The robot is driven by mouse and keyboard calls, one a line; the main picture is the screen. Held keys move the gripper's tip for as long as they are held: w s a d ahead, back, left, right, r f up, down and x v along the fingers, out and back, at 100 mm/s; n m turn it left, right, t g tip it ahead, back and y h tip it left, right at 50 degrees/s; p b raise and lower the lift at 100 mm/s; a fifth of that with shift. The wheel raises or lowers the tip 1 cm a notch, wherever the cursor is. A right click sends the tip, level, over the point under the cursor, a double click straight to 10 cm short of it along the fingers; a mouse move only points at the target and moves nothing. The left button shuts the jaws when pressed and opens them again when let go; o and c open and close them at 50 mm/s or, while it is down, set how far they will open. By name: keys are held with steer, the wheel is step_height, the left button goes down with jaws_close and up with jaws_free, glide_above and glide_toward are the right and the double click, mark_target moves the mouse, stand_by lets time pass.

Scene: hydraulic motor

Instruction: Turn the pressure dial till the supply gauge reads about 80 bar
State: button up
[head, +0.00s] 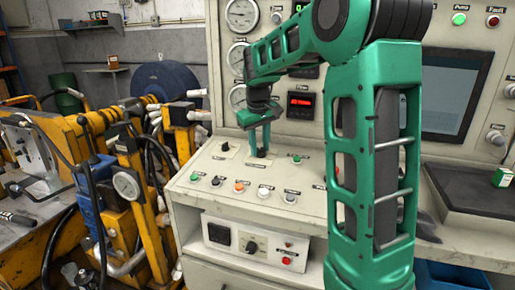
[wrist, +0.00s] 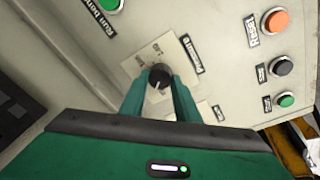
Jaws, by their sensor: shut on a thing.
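My gripper (head: 260,154) reaches down to the sloped console in the head view. In the wrist view, my gripper (wrist: 158,88) has its two green fingers closed on either side of a black dial (wrist: 159,75) with a white pointer mark. The dial sits on a pale plate with small labels too blurred to read. In the head view the fingers mostly hide it. Three round gauges stand in a column on the upright panel: top (head: 241,14), middle (head: 237,57) and bottom (head: 238,98). I cannot tell which is the supply gauge, and their readings are too small to read.
Push buttons line the console, including an orange one (head: 239,187) and a green one (head: 296,158). Another small knob (head: 225,146) is left of my gripper. A red display (head: 301,105) is on the panel. Yellow machinery (head: 125,160) stands left.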

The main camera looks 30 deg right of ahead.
steer(key=m, duration=0.5)
steer(key=shift+w+r+m+h, duration=0.2)
steer(key=shift+m+h, duration=0.1)
steer(key=m, duration=0.5)
steer(key=shift+g, duration=0.4)
steer(key=shift+m, duration=0.3)
steer(key=o, duration=1)
steer(key=shift+s+f, duration=0.1)
steer(key=shift+o, duration=0.2)
steer(key=v, duration=1)
steer(key=shift+a+r, duration=0.2)
steer(key=shift+r, duration=0.1)
